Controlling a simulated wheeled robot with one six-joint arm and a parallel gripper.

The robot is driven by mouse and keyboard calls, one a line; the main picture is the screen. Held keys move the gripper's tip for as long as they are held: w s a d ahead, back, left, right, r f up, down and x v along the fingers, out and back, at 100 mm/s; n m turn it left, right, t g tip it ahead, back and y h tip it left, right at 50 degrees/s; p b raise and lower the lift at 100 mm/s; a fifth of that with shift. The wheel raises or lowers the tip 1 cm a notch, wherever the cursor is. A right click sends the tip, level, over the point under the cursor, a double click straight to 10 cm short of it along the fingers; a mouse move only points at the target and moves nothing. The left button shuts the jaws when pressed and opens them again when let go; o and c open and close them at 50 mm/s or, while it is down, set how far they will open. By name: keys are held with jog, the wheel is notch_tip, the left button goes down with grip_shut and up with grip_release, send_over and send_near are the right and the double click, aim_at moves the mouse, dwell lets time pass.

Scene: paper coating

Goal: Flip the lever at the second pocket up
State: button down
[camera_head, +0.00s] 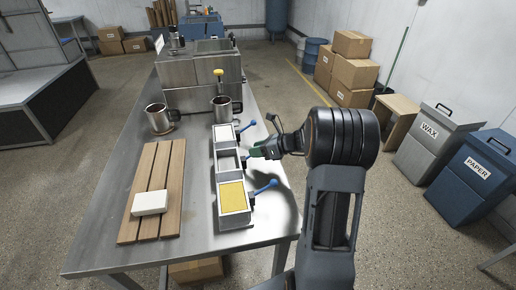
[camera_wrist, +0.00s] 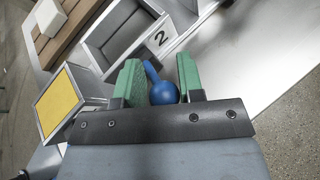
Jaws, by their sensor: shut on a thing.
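The second pocket (camera_head: 228,161) is the middle one of a row of three metal pockets on the table. It looks empty, and its label "2" (camera_wrist: 162,38) shows in the wrist view. The blue ball-ended lever (camera_wrist: 163,92) of this pocket sits between the green finger pads of my gripper (camera_wrist: 157,86). My gripper (camera_head: 262,150) is shut on this lever at the right side of the pocket. In the head view the fingers hide the lever, so I cannot tell its exact angle there.
The near pocket holds a yellow sheet (camera_head: 232,196); its blue lever (camera_head: 266,187) sticks out to the right. The far pocket's lever (camera_head: 246,127) also points right. A white block (camera_head: 150,203) lies on a wooden rack (camera_head: 167,165).

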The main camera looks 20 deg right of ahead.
jog(key=shift+w+d+r, duration=0.15)
jog(key=shift+d, duration=0.05)
jog(key=c, duration=1)
grip_release()
jog(key=shift+o, duration=0.5)
jog(key=v, duration=1.3)
jog(key=shift+s+d, duration=0.2)
jog(key=shift+s, duration=0.05)
jog(key=shift+s+r, duration=0.1)
